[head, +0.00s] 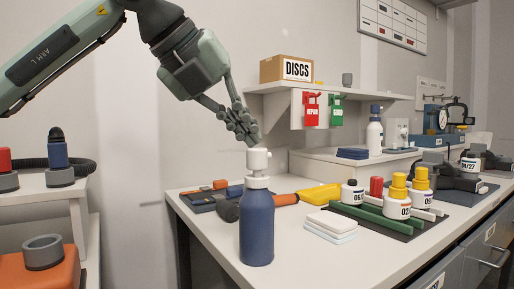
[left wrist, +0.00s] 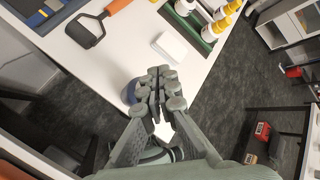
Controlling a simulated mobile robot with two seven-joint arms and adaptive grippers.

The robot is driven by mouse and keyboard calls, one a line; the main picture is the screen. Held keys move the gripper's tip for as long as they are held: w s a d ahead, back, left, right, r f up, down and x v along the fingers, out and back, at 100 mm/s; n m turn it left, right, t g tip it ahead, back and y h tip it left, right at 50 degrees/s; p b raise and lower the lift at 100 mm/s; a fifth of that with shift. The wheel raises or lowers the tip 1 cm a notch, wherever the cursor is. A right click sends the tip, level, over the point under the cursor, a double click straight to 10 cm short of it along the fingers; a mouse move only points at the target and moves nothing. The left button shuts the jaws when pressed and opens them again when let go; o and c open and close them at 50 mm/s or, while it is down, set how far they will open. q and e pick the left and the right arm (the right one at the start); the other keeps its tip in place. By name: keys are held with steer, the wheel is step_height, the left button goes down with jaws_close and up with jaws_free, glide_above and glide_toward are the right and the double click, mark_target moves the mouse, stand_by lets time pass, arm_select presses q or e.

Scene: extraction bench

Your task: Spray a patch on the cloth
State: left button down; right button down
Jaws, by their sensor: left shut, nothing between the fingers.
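A blue spray bottle (head: 257,228) with a white spray head (head: 258,161) stands upright near the front left of the bench. My left gripper (head: 249,133) is shut and empty, its fingertips pointing down just above the spray head. I cannot tell whether they touch it. In the left wrist view the shut fingers (left wrist: 161,85) hide most of the bottle, and part of its blue body (left wrist: 130,92) shows beside them. White folded cloths (head: 332,226) lie stacked to the right of the bottle. A blue folded cloth (head: 366,153) lies on the raised shelf behind. My right gripper is not in view.
A green rack (head: 366,217) with several small bottles stands right of the white cloths. A second, white-and-blue bottle (head: 374,134) stands at the back. Bench space in front of the cloths is clear.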

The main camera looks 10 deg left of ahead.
arm_select(q)
steer(key=shift+f+b, duration=0.3)
steer(key=shift+f, duration=0.05)
stand_by(0.3)
steer(key=shift+r+p, duration=0.5)
steer(key=shift+r, duration=0.3)
steer(key=shift+r, duration=0.1)
step_height(320, 180, up, 6)
steer(key=p, duration=0.4)
stand_by(0.4)
